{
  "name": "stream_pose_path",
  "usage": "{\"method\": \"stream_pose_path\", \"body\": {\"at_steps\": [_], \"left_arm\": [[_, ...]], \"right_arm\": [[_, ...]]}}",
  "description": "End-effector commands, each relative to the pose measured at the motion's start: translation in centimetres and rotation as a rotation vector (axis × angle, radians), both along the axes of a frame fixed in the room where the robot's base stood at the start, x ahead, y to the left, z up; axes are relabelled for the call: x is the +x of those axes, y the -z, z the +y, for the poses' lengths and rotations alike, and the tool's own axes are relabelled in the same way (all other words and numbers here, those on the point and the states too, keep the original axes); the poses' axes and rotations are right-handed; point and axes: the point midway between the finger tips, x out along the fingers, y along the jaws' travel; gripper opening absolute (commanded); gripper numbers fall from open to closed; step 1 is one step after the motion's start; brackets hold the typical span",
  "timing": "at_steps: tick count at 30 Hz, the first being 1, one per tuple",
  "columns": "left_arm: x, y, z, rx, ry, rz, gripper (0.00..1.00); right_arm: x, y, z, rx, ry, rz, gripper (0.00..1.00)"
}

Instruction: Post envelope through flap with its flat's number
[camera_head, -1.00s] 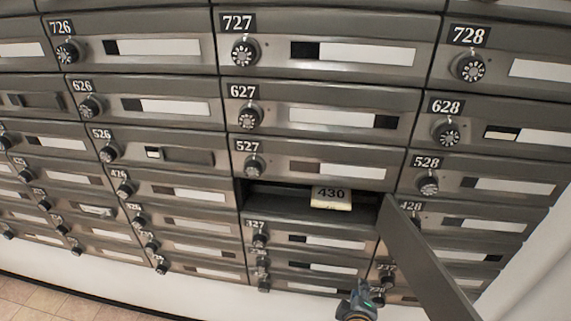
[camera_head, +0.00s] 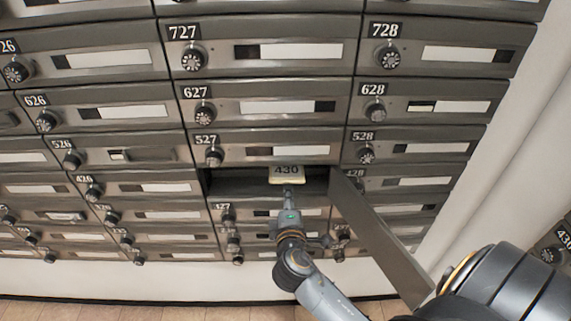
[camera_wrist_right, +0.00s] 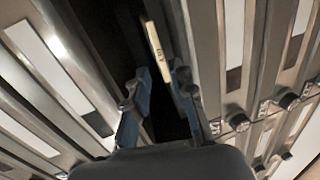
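A cream envelope (camera_head: 287,175) marked 430 sits at the mouth of an open dark compartment (camera_head: 235,184) below box 527. It also shows in the right wrist view (camera_wrist_right: 156,50), tilted in the picture. My right gripper (camera_head: 288,196) reaches up from below to the envelope's near end. In the right wrist view my right gripper (camera_wrist_right: 162,80) has its fingers apart, with the envelope's near end between the tips. A gap shows on the left finger's side; contact on the other side is unclear. A box numbered 430 (camera_head: 563,240) shows partly at the right edge. My left gripper is not in view.
The open compartment's grey door (camera_head: 385,238) swings out to the right of my right gripper. Rows of shut mailboxes with dials and slots surround it. A pale wall (camera_head: 500,170) stands at right, and tiled floor (camera_head: 130,311) shows below.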

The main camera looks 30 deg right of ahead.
Motion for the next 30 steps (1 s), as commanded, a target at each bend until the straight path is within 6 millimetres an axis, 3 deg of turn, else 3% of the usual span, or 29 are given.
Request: {"method": "stream_pose_path", "body": {"at_steps": [16, 30], "left_arm": [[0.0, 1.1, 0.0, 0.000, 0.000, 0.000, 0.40], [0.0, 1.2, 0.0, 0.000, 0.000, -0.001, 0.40]], "right_arm": [[5.3, 1.3, -3.3, -0.002, 0.001, 0.000, 0.25], [6.5, 1.5, -4.1, 0.000, 0.001, 0.000, 0.25]]}}
